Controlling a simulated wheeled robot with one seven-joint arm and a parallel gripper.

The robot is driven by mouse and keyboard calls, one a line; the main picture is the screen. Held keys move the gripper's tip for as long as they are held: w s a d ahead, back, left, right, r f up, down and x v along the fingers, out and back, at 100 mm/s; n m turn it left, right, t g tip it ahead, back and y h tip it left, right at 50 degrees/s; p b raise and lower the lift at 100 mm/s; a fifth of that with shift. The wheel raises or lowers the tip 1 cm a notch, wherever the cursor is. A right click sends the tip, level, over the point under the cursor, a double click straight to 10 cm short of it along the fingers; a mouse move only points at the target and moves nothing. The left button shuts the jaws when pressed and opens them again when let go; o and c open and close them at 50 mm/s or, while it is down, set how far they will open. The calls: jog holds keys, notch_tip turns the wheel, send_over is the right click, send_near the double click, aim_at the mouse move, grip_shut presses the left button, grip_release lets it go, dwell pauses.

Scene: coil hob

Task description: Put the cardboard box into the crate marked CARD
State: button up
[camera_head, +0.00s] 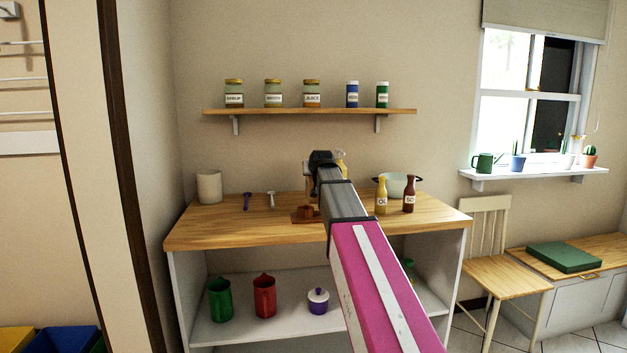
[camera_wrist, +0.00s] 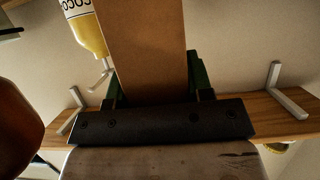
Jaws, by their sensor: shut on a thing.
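The cardboard box (camera_wrist: 145,45) is a plain brown block in the wrist view, standing out between the green fingers of my gripper (camera_wrist: 155,82). The gripper is shut on it. In the head view my gripper (camera_head: 322,160) is above the wooden counter, at the far end of my pink and grey arm, which mostly hides the box. A blue crate (camera_head: 70,338) and a yellow crate (camera_head: 16,338) show partly at the bottom left of the head view. No CARD marking can be read on either.
The counter (camera_head: 210,230) holds a cream pot (camera_head: 209,186), a yellow bottle (camera_head: 381,196), a dark red bottle (camera_head: 409,195) and a white bowl (camera_head: 397,184). A wall shelf (camera_head: 300,111) with jars is above. A wall edge (camera_head: 125,180) stands between counter and crates.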

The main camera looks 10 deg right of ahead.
aim_at(313, 178)
jog(key=shift+f, duration=1.65)
jog(key=o, duration=1.1)
